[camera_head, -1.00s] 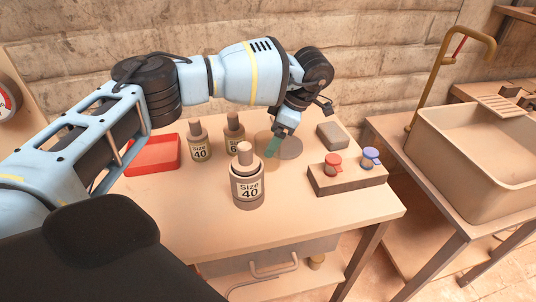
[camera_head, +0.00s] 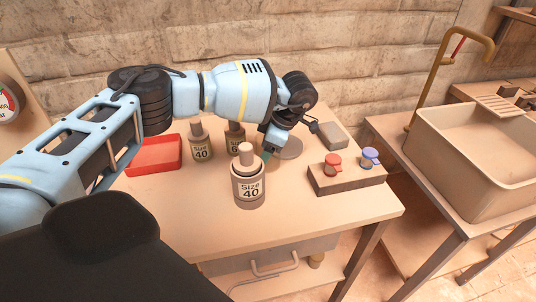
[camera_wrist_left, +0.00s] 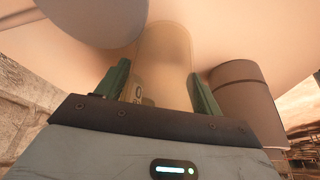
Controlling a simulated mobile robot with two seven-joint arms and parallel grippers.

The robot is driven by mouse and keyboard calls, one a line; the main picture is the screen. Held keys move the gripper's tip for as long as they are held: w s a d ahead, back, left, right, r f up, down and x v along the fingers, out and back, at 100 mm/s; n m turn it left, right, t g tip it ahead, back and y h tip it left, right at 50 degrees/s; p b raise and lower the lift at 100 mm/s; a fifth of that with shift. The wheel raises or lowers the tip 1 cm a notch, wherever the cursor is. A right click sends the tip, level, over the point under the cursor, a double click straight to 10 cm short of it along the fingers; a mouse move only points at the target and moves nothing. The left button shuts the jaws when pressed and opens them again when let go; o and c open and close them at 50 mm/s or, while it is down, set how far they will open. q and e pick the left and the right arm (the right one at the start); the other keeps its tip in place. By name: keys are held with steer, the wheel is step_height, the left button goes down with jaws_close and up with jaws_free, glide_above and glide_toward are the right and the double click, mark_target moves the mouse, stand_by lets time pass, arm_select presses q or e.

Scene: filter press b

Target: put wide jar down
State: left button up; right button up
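The wide jar is a translucent amber cylinder. It shows in the left wrist view (camera_wrist_left: 165,62) between the two green fingers of my left gripper (camera_wrist_left: 160,85), which close on its sides. My right gripper is not in view.
Two more bottles (camera_head: 200,140) (camera_head: 235,138) stand behind and left, near a red tray (camera_head: 158,155). A block with red and blue knobs (camera_head: 345,179) and a grey block (camera_head: 333,136) lie right.

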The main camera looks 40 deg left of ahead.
arm_select(q)
steer(key=c, duration=0.8)
step_height(320, 180, up, 10)
steer(key=shift+r, duration=0.15)
